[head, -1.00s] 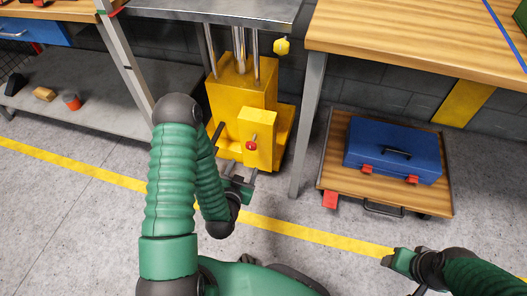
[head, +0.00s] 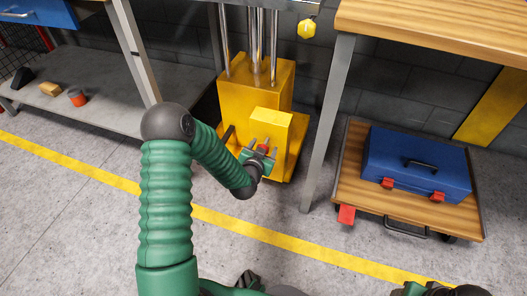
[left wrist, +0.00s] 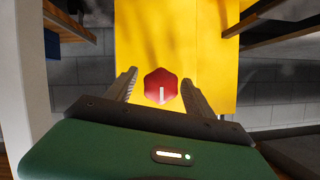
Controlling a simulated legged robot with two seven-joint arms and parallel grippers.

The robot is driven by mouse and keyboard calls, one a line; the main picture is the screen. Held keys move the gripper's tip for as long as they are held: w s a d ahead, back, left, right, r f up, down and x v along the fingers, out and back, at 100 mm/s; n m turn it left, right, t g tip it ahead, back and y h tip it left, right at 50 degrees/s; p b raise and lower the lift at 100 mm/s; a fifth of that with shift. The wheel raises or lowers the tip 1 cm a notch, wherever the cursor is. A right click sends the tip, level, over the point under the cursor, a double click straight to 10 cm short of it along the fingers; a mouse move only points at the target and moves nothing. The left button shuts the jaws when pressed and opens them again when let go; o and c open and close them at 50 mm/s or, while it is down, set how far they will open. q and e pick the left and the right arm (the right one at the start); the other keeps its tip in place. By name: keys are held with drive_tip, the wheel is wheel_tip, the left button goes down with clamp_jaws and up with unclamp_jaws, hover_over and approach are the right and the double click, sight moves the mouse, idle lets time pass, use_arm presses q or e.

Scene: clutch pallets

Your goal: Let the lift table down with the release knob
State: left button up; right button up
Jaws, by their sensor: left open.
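The lift table's yellow base (head: 245,90) stands ahead with steel columns (head: 262,45) rising to a table top cut off by the upper edge. A yellow box (head: 285,125) on its front carries the red release knob (head: 263,148). In the left wrist view the knob (left wrist: 161,84) is a red hexagon with a white mark. My left gripper (head: 262,144) is open at the knob, one finger (left wrist: 127,84) on each side of it in the picture. I cannot tell whether they touch it. My right gripper (head: 415,290) is mostly cut off at the bottom edge.
A wooden-topped bench (head: 430,30) with a grey leg (head: 328,125) stands right of the lift. A wooden dolly (head: 355,195) carries a blue toolbox (head: 415,160). A grey shelf (head: 120,95) is at left. A yellow knob (head: 307,28) hangs under the top.

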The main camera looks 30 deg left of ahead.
use_arm(q)
drive_tip(key=shift+r, duration=0.1)
clamp_jaws()
idle(0.3)
